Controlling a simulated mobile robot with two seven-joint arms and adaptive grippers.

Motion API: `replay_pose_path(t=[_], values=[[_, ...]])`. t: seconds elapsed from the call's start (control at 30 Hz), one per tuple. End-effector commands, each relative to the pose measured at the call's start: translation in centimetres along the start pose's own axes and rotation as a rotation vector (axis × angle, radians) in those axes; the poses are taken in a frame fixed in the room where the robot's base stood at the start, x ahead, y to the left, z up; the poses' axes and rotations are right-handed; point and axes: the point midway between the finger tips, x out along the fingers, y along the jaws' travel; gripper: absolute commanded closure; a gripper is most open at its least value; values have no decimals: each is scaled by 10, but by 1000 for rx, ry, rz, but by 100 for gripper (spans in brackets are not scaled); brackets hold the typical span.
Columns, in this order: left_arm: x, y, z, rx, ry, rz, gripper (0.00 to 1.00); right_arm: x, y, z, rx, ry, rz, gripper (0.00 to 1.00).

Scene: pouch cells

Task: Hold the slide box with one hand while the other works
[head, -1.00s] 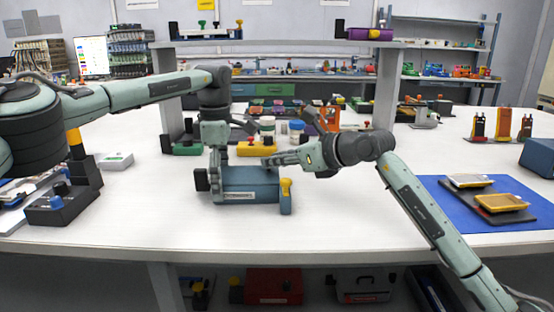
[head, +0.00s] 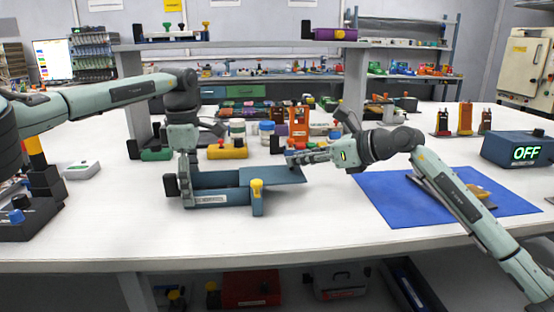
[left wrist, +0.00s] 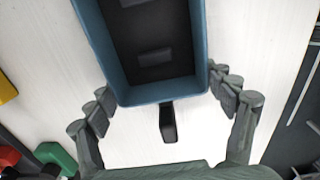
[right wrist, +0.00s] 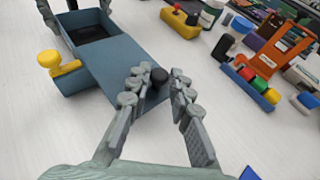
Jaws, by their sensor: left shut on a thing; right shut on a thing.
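The blue slide box (head: 222,198) stands on the white table in the head view. Its flat lid (head: 275,176) is slid partly off to the right and sticks out past the box end. My left gripper (head: 186,182) is shut on the box's left end; in the left wrist view its fingers flank the blue walls (left wrist: 203,65), with a dark block seen inside. My right gripper (head: 292,158) is shut on the black knob (right wrist: 158,76) of the lid. A yellow knob (right wrist: 50,60) sits on a post at the box's front side.
A blue mat (head: 385,196) with a dark tray lies at the right, partly under my right arm. A yellow block (head: 228,150), jars and an orange rack (head: 298,125) stand behind. The front table is clear.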

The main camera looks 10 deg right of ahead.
Motion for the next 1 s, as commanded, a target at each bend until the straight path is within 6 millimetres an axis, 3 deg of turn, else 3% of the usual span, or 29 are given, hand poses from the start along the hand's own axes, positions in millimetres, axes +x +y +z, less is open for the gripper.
replay_pose_path(t=[0.33,0.37,0.53,0.83,1.0], values=[[0,0,-2,-3,3,0,56,-3,-4,-2,-1,0,-2,100],[0,0,-2,-3,3,0,56,-3,-4,-2,-1,0,-2,77],[0,0,-2,-2,3,0,56,-3,-4,-1,0,0,-1,58],[0,0,-1,-2,3,0,56,-4,-3,-1,0,0,-1,58],[0,0,-1,-2,3,0,56,-23,-4,-1,-2,0,-4,58]])
